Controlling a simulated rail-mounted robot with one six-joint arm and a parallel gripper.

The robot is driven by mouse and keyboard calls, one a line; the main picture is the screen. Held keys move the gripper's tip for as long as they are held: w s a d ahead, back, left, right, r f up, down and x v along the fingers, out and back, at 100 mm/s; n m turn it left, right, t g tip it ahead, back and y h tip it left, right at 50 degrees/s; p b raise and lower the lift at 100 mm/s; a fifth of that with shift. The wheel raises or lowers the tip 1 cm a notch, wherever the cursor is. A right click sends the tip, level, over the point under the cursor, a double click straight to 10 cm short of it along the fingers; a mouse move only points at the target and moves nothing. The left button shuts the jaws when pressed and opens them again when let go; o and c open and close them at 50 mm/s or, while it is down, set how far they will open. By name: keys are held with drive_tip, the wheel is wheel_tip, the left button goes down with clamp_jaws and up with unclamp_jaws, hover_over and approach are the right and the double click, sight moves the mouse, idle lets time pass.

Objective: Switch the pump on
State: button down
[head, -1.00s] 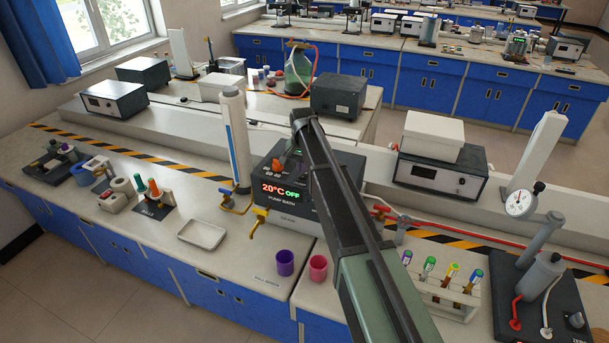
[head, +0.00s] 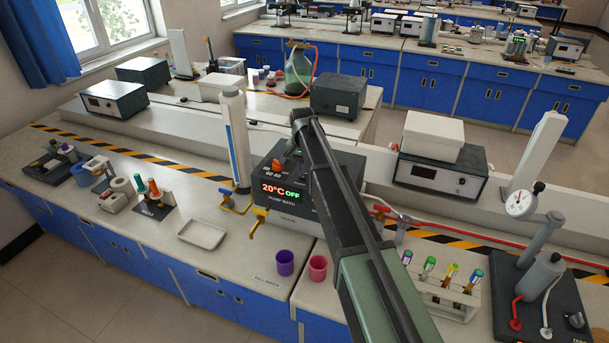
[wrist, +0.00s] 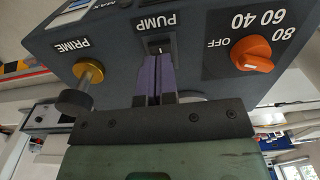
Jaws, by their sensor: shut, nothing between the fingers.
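The pump bath (head: 332,212) is a dark box on the bench, and its lit display (head: 281,190) reads 20°C and OFF. In the wrist view its panel (wrist: 110,45) appears upside down. The switch under the PUMP label (wrist: 160,47) is small and dark, partly hidden by my fingertips. My gripper (wrist: 154,58) is shut and empty, its purple fingers pointing at that switch with the tips at or very close to it; I cannot tell whether they touch. The orange dial (wrist: 253,54) is to the right, and it also shows in the head view (head: 277,165).
A brass knob with a dark end (wrist: 85,80) stands out beside the PRIME label, left of my fingers. A tall white cylinder (head: 235,140) stands left of the bath. Purple (head: 285,262) and pink (head: 317,267) cups are in front. A tube rack (head: 440,290) is at right.

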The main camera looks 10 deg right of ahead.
sight(303, 177)
drive_tip(key=shift+f+b, duration=1.25)
idle(0.6)
drive_tip(key=shift+r, duration=0.1)
wheel_tip(303, 177, up, 7)
drive_tip(key=p, duration=0.7)
drive_tip(key=s+f+n+b, duration=0.2)
drive_tip(key=s+f+b, duration=0.1)
drive_tip(key=s, duration=0.8)
drive_tip(key=s+f+n+b, duration=0.2)
drive_tip(key=s+f+b, duration=0.1)
drive_tip(key=s, duration=0.9)
drive_tip(key=s+f+n+b, duration=0.2)
drive_tip(key=s+f+b, duration=0.2)
drive_tip(key=s, duration=0.8)
drive_tip(key=shift+s+n, duration=0.2)
drive_tip(key=shift+n, duration=0.1)
